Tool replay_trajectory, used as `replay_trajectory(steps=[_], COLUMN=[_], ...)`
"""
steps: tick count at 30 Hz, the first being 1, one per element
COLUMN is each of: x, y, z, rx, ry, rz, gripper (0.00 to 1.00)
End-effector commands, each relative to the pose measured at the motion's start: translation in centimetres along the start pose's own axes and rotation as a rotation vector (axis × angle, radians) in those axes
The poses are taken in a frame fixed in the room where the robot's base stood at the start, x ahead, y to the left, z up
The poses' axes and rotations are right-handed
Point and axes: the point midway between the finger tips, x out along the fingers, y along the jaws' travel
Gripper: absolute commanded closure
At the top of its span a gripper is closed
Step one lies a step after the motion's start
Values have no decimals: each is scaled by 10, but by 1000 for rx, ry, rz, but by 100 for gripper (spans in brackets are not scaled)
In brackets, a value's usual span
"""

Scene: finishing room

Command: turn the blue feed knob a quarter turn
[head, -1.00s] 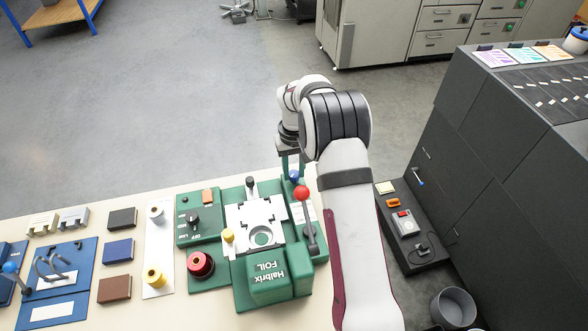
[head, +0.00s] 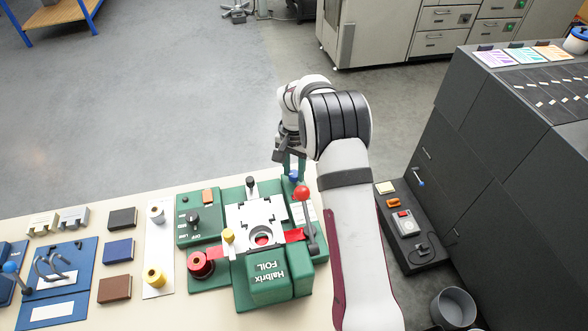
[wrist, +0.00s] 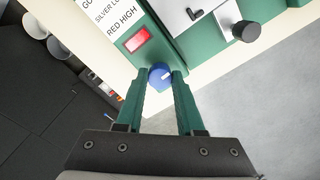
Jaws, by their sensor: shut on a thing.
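The blue feed knob (head: 294,176) sits on the back right part of the green foil machine (head: 268,290). In the wrist view the knob (wrist: 158,73) lies between the fingertips, with a pale pointer mark on its face. My gripper (head: 293,169) is shut on the knob from above; the two green fingers (wrist: 160,79) press on its opposite sides. In the head view my fingers and arm partly hide the knob. A red foil strip (head: 294,235) lies across the machine, near the red spool (head: 201,264) on the left.
A lit red window (wrist: 137,39) and a printed label are beside the knob in the wrist view.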

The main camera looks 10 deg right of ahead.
Motion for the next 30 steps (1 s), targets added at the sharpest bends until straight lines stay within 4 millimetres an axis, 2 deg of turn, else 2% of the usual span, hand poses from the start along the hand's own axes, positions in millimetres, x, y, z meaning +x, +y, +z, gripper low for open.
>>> replay_trajectory(steps=[19, 20, 21, 24, 30], x=[-2, -2, -2, -1, -1], y=[-1, -1, -1, -1, 0], z=[-3, -3, -3, -2, -1], rx=[42, 42, 43, 43, 44], ry=[9, 9, 8, 6, 4], rz=[-4, -4, -4, -3, -1], gripper=[100, 60, 52, 34, 33])
